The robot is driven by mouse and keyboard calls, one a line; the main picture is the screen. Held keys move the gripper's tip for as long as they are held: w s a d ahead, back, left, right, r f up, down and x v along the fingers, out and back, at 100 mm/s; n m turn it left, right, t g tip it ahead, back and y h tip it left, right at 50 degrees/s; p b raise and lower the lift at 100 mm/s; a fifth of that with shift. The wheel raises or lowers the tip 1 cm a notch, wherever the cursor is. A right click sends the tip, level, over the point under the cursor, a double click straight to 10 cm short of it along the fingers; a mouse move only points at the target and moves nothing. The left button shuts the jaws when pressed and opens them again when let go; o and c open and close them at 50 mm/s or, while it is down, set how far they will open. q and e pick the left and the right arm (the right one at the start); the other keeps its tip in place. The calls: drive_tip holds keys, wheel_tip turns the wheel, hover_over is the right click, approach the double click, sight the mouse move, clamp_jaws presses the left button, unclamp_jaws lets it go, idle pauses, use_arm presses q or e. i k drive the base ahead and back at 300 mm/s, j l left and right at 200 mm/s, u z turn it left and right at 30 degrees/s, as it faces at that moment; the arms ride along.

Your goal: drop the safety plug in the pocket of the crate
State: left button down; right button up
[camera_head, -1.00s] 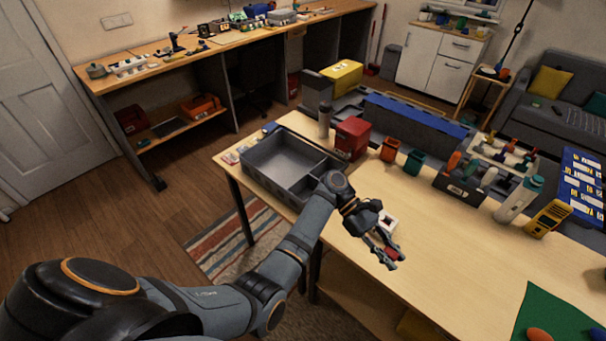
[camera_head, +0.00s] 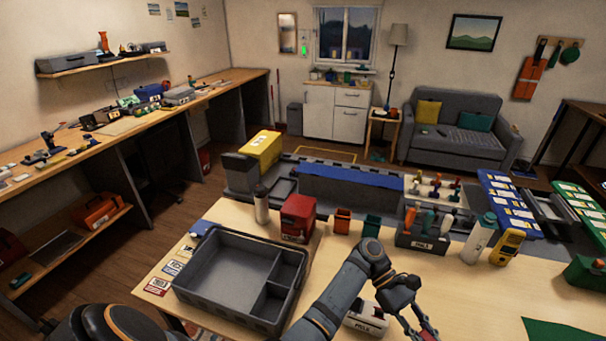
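The grey crate (camera_head: 188,292) stands at the left of the wooden table. It has one large compartment and two smaller pockets on its right side, and no plug shows in them. My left gripper (camera_head: 424,333) is right of the crate, at the bottom edge of the picture and partly cut off. Something red shows at its fingers; I cannot tell if this is the safety plug or part of the gripper, nor whether the fingers are closed. I cannot make out the safety plug elsewhere. My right gripper is not in view.
A white labelled box (camera_head: 366,319) lies beside my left forearm. Behind the crate stand a grey bottle (camera_head: 261,206), a red box (camera_head: 298,218), an orange cup (camera_head: 342,220) and a green cup (camera_head: 371,226). A tool holder (camera_head: 422,238) and white bottle (camera_head: 480,240) are farther right.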

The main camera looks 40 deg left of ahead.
sight(288, 285)
drive_tip(key=j+z, duration=0.2)
drive_tip(key=j, duration=2)
drive_tip(key=k, duration=0.05)
